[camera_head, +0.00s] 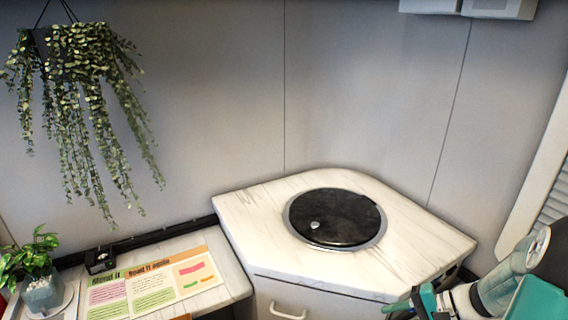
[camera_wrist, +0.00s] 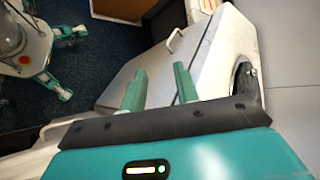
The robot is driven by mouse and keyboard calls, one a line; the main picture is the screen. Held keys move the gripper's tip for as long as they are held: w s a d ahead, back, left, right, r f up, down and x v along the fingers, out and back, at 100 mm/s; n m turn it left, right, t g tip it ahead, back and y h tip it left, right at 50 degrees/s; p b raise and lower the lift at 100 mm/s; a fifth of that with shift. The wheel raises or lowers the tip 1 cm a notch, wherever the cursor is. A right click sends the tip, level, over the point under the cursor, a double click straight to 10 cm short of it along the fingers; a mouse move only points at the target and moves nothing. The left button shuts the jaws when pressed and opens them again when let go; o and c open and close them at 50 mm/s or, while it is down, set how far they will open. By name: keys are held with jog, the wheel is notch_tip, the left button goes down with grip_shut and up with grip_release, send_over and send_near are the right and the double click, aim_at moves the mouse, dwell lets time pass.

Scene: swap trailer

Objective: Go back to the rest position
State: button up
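My gripper (camera_wrist: 160,70) shows in the wrist view with its two teal fingers apart and nothing between them. Beyond the fingers is the white corner counter (camera_wrist: 212,52), with part of its round black plate at the right edge. In the head view, part of my arm and teal gripper (camera_head: 424,301) comes in at the lower right, by the right front corner of the counter (camera_head: 262,222). The fingertips are not clear there. I cannot tell whether the gripper touches the counter.
A round black plate (camera_head: 336,217) is set in the counter top, otherwise bare. A lower surface at left holds a printed sheet (camera_head: 150,284), a small black box (camera_head: 100,260) and a potted plant (camera_head: 40,290). A hanging plant (camera_head: 85,100) is above. Dark floor (camera_wrist: 100,45) shows in the wrist view.

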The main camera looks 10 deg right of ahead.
jog(key=s+a+r+n+h, duration=0.4)
jog(key=a+r+n+h, duration=0.1)
jog(key=a+r, duration=0.4)
jog(key=s+a+r+n+h, duration=0.4)
jog(key=s+a+r+n, duration=0.1)
jog(key=a+r, duration=0.4)
jog(key=shift+r+t+h, duration=0.4)
